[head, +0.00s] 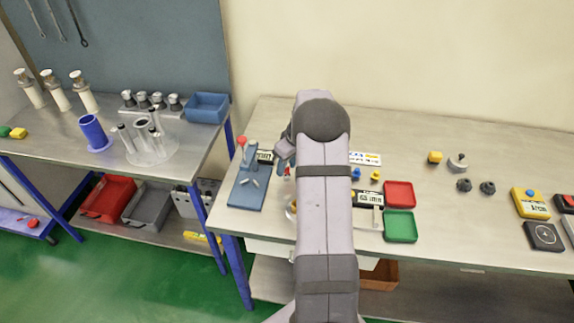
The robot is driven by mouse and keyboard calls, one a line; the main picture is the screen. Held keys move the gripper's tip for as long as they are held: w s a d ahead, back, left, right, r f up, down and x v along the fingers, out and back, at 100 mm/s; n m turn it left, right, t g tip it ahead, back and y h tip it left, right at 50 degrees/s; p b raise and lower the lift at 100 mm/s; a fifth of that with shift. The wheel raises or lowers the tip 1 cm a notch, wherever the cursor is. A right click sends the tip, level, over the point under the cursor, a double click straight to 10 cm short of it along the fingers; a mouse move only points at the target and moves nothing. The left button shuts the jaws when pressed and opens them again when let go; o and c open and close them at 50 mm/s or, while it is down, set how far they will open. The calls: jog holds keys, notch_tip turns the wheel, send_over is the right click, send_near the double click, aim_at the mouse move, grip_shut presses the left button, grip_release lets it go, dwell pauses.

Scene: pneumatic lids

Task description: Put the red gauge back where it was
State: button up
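My arm reaches over the right-hand bench and hides much of its middle. My gripper (285,165) shows only in part, at the left side of the arm, above the bench and just right of the blue press fixture (245,190). A small red piece (287,171) shows at the gripper's tip. I cannot tell whether it is the red gauge, or whether the fingers hold it. No other thing is clearly a red gauge. The fixture has a lever with a red knob (241,141), and small light pins lie on its base.
A red tray (399,194) and a green tray (400,226) sit right of my arm. Small yellow and dark parts, a yellow device (529,202) and a black square device (543,236) stand farther right. The left bench (60,146) holds cylinders and a blue bin (207,107).

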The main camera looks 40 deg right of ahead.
jog(key=shift+r, duration=0.1)
jog(key=shift+d+r, duration=0.1)
jog(key=shift+r, duration=0.35)
jog(key=b+v, duration=0.3)
jog(key=v, duration=0.8)
jog(key=shift+s, duration=0.2)
jog(key=shift+r, duration=0.1)
jog(key=s+a+f+g, duration=0.15)
jog(key=s+a, duration=0.25)
jog(key=a, duration=0.4)
jog(key=s+a+f+m, duration=0.1)
jog(key=s+a+f, duration=0.1)
jog(key=s+a, duration=0.4)
jog(key=s+a+f+g, duration=0.1)
jog(key=s+a, duration=0.2)
jog(key=a, duration=0.6)
jog(key=s+a+f, duration=0.2)
jog(key=s, duration=0.3)
jog(key=s+a+f+m, duration=0.1)
jog(key=s+a, duration=0.1)
jog(key=s, duration=0.2)
jog(key=shift+s+a+f, duration=0.4)
jog(key=shift+g, duration=0.25)
